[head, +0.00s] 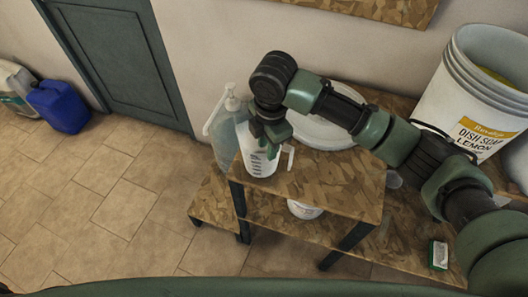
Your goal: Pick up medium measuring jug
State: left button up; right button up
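A white measuring jug (256,162) with dark graduation marks and a handle on its right side stands near the left end of the raised wooden shelf. I cannot tell from this view whether it is the medium one. My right gripper (270,134) reaches in from the right and points down at the top of the jug, covering much of its rim. The fingertips are partly hidden, so I cannot tell whether they are open, shut or touching the jug. My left gripper is not in view.
A pump bottle (224,142) stands close at the jug's left. A round white container (322,132) is behind, under my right arm. A large dish soap drum (470,100) stands at right. A white tub (303,210) sits below the shelf (335,188). Open floor lies left.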

aim_at(268, 168)
jog(key=shift+s+f+b, duration=0.2)
jog(key=shift+f+b, duration=0.25)
jog(key=shift+f, duration=0.15)
jog(key=shift+w+f, duration=0.2)
jog(key=shift+f, duration=1)
notch_tip(268, 168, down, 4)
jog(key=shift+d+f+p, duration=0.1)
jog(key=shift+f+p, duration=0.15)
jog(key=shift+p, duration=0.7)
jog(key=shift+f, duration=0.45)
grip_shut()
